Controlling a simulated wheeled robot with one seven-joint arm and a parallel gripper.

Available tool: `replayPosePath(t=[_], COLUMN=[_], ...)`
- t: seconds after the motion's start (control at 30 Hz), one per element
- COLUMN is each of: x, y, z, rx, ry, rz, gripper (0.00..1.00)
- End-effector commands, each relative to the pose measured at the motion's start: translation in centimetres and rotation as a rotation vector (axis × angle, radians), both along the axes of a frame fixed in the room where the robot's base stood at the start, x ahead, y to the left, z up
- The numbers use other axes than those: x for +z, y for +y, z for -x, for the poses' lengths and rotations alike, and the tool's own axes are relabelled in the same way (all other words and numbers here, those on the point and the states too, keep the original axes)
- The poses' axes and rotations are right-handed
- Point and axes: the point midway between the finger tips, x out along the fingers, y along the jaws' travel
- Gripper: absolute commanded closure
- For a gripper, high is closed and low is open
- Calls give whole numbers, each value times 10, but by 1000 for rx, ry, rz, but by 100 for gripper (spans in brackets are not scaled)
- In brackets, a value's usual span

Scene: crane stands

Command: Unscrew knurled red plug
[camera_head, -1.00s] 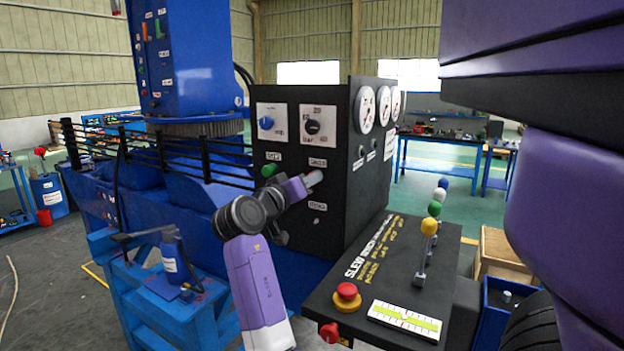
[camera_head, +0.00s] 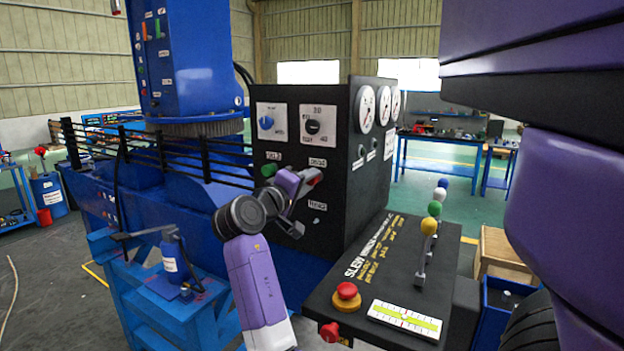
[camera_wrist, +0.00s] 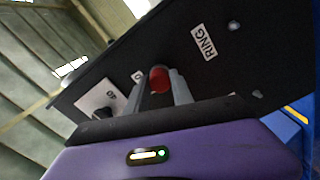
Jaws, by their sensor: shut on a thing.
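The red plug (camera_head: 315,179) sits at the front face of the black control box (camera_head: 330,225). In the wrist view the red plug (camera_wrist: 159,79) shows between the two grey fingers of my gripper (camera_wrist: 163,90). My gripper (camera_head: 307,184) is shut on the plug, close to the panel face. The fingers and wrist hide part of the plug in the head view. I cannot tell whether its thread is still in the panel.
A green knob (camera_head: 269,170) is just left of my gripper. Two dials sit above it. The slew console (camera_head: 385,285) with several ball-topped levers and a red mushroom button (camera_head: 347,292) juts out at the lower right.

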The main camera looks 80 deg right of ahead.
Motion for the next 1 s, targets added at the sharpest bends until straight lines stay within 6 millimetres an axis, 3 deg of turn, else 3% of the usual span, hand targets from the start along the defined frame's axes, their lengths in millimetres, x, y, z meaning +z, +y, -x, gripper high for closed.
replayPosePath(t=[0.37,0.73,1.0], x=[-2,-1,-1], y=[0,0,1], z=[0,0,0], rx=[-1,-1,-1], ry=[36,400,455], rz=[-15,-129,-148], gripper=[100,100,100])
